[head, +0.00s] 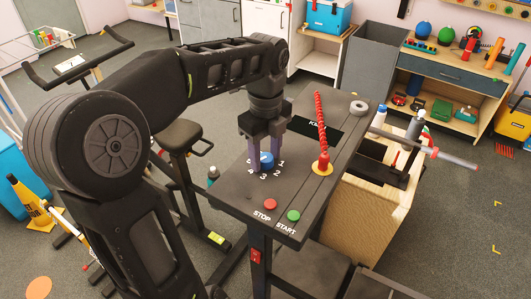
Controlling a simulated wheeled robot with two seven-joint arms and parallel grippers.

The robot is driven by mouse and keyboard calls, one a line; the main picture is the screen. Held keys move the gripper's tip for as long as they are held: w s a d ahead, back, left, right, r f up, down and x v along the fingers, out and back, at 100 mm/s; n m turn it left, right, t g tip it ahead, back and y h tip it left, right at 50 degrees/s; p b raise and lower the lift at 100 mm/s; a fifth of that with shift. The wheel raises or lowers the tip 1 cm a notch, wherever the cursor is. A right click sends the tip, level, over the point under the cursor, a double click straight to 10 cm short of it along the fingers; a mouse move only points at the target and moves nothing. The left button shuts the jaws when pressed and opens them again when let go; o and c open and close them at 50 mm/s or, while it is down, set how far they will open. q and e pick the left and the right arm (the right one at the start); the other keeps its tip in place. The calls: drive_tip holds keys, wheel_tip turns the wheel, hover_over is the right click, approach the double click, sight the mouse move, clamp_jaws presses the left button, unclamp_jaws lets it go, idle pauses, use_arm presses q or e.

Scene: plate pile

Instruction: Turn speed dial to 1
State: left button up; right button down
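The blue speed dial (266,160) stands on the dark top of a console (232,188). White numbers ring it, with 1 at its right, 2 and 3 in front and 4 at its left. My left gripper (266,157) points down over the dial, with one purple-grey finger on each side of it. The fingers are spread apart and look clear of the dial's sides. Which number the dial points to cannot be made out. My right gripper is not in view.
A red STOP button (270,204) and a green START button (293,215) sit near the console's front edge. A red coiled post (322,135) on a yellow base rises to the right of the dial. A white ring (359,107) lies at the far end.

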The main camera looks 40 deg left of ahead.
use_arm(q)
clamp_jaws()
